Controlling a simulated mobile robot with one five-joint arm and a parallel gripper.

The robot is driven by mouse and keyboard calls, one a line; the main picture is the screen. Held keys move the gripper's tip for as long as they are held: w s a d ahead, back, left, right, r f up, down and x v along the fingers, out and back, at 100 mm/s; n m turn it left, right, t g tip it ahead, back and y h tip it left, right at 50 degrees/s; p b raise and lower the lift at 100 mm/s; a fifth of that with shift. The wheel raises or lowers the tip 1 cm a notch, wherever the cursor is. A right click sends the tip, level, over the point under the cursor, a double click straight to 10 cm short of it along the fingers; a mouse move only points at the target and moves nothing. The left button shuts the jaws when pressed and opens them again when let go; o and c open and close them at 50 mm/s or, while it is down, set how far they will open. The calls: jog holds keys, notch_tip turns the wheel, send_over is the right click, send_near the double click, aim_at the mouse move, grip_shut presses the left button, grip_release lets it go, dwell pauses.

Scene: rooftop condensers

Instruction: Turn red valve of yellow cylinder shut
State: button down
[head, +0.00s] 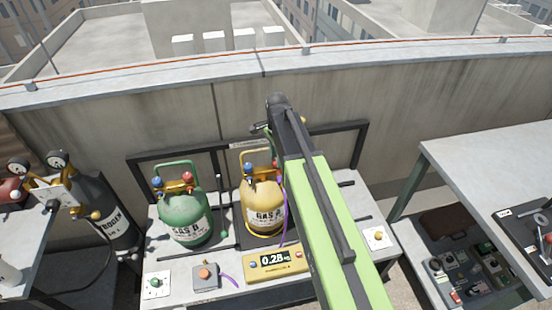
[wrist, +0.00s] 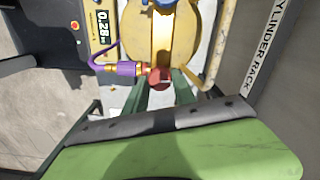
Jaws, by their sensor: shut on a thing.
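The yellow cylinder (head: 262,197) stands on the bench, with a blue valve (head: 248,167) on its left and its red valve (head: 271,167) beside my arm. In the wrist view, the yellow cylinder (wrist: 181,40) fills the upper middle. The red valve (wrist: 160,76) lies between the green fingers of my gripper (wrist: 163,88), which are shut on it. A purple hose (wrist: 118,68) with a brass fitting meets the valve from the left. In the head view, my arm hides most of the grip, and the valve's turn position cannot be told.
A green cylinder (head: 186,215) stands left of the yellow one, before a dark rack frame (head: 143,162). A scale display (head: 274,262) reading 0.28 is in front. A dark nitrogen cylinder (head: 108,225) stands at the left, and a table (head: 495,165) at the right.

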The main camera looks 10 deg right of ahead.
dwell(0.4)
jog(key=c, duration=1)
grip_release()
jog(key=shift+c, duration=0.2)
notch_tip(320, 180, up, 17)
jog(key=p, duration=1.7)
jog(key=shift+r, duration=0.2)
